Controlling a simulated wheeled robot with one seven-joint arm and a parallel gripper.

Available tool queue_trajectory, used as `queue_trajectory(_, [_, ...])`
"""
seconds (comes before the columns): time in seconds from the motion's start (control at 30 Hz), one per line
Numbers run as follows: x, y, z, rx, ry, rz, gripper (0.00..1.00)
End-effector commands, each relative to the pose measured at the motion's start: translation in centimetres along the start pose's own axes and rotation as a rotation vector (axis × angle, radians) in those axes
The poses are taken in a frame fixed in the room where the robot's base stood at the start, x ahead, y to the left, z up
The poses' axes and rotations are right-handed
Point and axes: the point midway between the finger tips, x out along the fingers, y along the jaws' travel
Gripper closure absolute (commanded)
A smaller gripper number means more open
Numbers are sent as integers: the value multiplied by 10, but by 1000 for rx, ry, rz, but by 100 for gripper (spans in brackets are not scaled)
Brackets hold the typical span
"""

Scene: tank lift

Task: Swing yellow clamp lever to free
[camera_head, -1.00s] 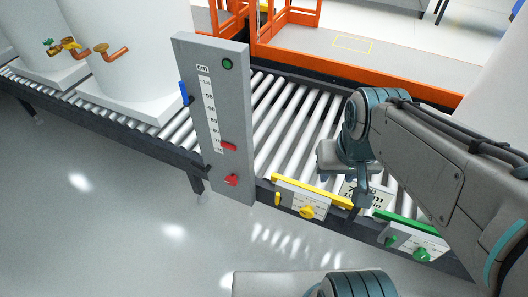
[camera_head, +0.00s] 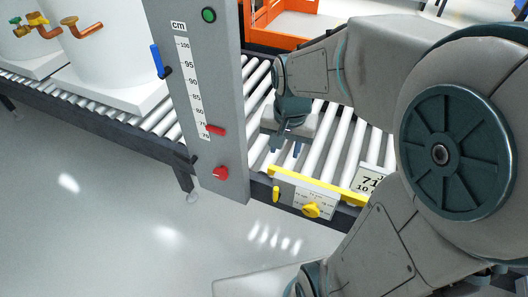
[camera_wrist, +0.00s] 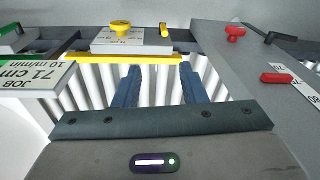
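The yellow clamp lever (camera_head: 276,194) is a small upright tab at the left of a white scale plate on the conveyor's near rail. In the wrist view the lever (camera_wrist: 163,30) shows near the top, beside the yellow knob (camera_wrist: 121,27). My gripper (camera_head: 286,150) points down above the rollers, behind the yellow bar. In the wrist view my gripper (camera_wrist: 158,70) has its two fingers apart with only rollers between them. It is empty and does not touch the lever.
A yellow bar (camera_head: 310,184) runs along the rail above the plate. A grey post (camera_head: 222,110) with a cm scale, red markers and a blue handle (camera_head: 157,60) stands close left of my gripper. A job card (camera_head: 372,182) reads 71. White tanks (camera_head: 100,70) stand on the conveyor at left.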

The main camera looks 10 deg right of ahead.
Motion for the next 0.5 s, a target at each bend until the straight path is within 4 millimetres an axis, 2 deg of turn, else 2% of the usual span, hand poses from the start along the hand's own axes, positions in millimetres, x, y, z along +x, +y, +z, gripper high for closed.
queue_trajectory(0.03, [37,-1,-4,39,-14,8,62])
queue_trajectory(0.2, [102,-7,-20,180,-49,32,62])
queue_trajectory(0.33, [140,-11,-29,265,-67,49,62])
queue_trajectory(0.5, [166,-14,-36,330,-79,62,62])
